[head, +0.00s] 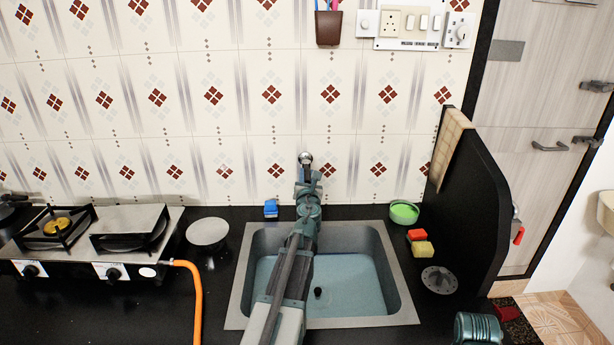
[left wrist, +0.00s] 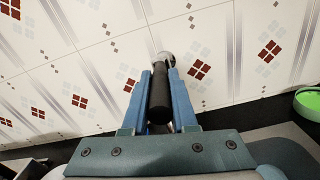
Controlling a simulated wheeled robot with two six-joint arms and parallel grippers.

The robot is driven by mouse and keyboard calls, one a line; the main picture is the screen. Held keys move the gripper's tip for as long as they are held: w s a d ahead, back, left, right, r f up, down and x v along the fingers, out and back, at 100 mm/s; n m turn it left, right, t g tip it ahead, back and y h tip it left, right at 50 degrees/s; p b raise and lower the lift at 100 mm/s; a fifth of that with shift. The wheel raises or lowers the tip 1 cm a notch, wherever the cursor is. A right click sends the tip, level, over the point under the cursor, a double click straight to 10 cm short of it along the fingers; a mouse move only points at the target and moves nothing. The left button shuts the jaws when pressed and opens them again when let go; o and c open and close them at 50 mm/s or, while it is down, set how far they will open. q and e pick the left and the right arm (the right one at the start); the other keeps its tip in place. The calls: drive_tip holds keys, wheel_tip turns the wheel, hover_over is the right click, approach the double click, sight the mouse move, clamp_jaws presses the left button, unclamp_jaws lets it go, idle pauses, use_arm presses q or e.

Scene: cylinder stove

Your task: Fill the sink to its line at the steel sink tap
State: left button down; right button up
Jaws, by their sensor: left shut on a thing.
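The steel sink (head: 236,300) is set in the black counter, with a bluish layer that looks like water (head: 350,285) over its floor. I cannot make out a fill line. The tap shows a round metal knob (head: 305,158) behind the sink; my arm hides most of the rest. My left gripper (head: 308,180) reaches over the sink to the tap. In the left wrist view its blue fingers (left wrist: 160,95) are shut on the black tap handle (left wrist: 160,100), with the metal knob (left wrist: 164,60) just beyond. My right gripper's fingers are not in view.
A two-burner stove (head: 100,245) with an orange hose (head: 197,300) stands left, near a round grey disc (head: 207,232). Right of the sink are a green bowl (head: 404,213), red and yellow sponges (head: 423,249) and a black partition (head: 475,200). A blue item (head: 271,208) sits behind the sink.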

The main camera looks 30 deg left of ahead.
use_arm(q)
drive_tip(key=shift+w+d, duration=0.1)
drive_tip(key=w+d+n+g+y, duration=0.3)
drive_tip(key=w+n+g+y, duration=0.4)
drive_tip(key=n+g, duration=0.5)
drive_tip(key=shift+w+g+y, duration=0.3)
drive_tip(key=shift+g, duration=1.9)
drive_tip(key=shift+d, duration=0.1)
drive_tip(key=c, duration=0.7)
unclamp_jaws()
drive_tip(key=shift+g, duration=0.3)
